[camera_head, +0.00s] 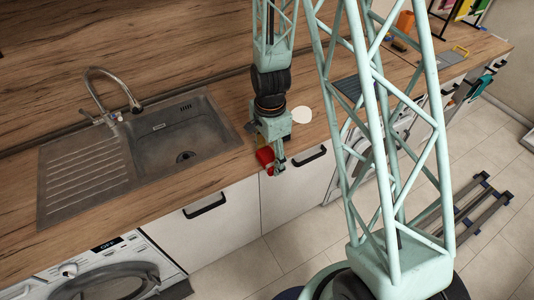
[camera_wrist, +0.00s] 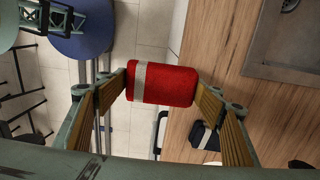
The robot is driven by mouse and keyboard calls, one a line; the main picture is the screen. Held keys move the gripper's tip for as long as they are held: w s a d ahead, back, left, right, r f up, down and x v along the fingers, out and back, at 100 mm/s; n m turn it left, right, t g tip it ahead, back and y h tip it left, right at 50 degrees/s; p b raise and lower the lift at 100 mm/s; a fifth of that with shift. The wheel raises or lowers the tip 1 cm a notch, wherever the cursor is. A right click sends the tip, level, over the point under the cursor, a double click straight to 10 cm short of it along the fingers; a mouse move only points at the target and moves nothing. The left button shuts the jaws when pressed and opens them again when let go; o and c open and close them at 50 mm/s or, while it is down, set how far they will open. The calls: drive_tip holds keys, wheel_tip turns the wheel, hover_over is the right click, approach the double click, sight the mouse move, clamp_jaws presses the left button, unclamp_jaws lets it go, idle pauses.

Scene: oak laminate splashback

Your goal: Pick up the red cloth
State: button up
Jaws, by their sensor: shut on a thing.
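The red cloth (camera_wrist: 172,84) is a folded or rolled red bundle with a pale band around it. In the wrist view it sits between the two fingers of my gripper (camera_wrist: 163,86), which are shut on it from both sides. In the head view the cloth (camera_head: 265,156) shows small beside my gripper (camera_head: 273,163), near the front edge of the wooden worktop (camera_head: 215,163). My gripper partly hides it there. The wrist view shows floor and worktop behind the cloth; I cannot tell its exact height above the worktop.
A metal sink (camera_head: 180,135) with a tap (camera_head: 110,95) is left of my gripper. A white round thing (camera_head: 302,114) lies on the worktop to the right. A dark object (camera_wrist: 205,136) is on the worktop in the wrist view. Cabinet handles (camera_head: 206,205) stick out below the edge.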

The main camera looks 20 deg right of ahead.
drive_tip(key=shift+s, duration=0.15)
idle(0.4)
drive_tip(key=o, duration=0.3)
drive_tip(key=shift+c, duration=1.2)
